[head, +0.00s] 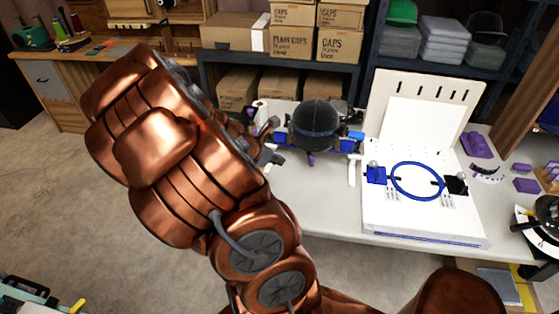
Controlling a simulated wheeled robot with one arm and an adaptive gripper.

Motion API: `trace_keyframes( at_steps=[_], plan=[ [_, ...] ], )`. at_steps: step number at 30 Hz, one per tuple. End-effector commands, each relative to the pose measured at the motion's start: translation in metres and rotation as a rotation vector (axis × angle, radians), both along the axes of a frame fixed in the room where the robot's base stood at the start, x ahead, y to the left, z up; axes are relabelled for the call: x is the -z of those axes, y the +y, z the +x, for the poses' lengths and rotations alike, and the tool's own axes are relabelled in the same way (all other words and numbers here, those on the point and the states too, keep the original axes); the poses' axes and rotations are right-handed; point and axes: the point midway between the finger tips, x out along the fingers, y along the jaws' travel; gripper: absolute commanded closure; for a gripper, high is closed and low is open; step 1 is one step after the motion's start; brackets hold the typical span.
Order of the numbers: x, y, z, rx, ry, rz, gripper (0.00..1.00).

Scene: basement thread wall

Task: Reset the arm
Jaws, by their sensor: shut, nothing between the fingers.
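My copper-coloured arm (165,140) fills the left and middle of the head view, raised in front of the table. My gripper (270,142) shows only in part at the arm's far right side, as dark grey pieces. It is shut and empty. It appears just left of a dark cap (318,126) held on a blue and black fixture (352,137); I cannot tell whether they touch. The arm hides much of the gripper and the table's left end.
The white table (325,215) carries a white machine with a blue hoop (391,180), purple parts (476,145) and a round tray (540,220) at right. Shelves with cardboard boxes (341,46) stand behind. A wooden bench (60,88) is at back left. Floor (50,210) at left is bare.

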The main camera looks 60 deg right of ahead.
Motion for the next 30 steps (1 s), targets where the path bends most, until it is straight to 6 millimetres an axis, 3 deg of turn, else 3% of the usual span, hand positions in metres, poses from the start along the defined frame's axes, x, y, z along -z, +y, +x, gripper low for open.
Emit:
trace_keyframes(
  at_steps=[20,26,30],
  plan=[
    [-0.002,0.002,0.000,0.009,-0.009,-0.004,1.00],
    [-0.025,0.032,0.006,0.142,-0.143,-0.033,1.00],
    [-0.045,0.074,0.008,0.311,-0.296,-0.038,1.00]
  ],
)
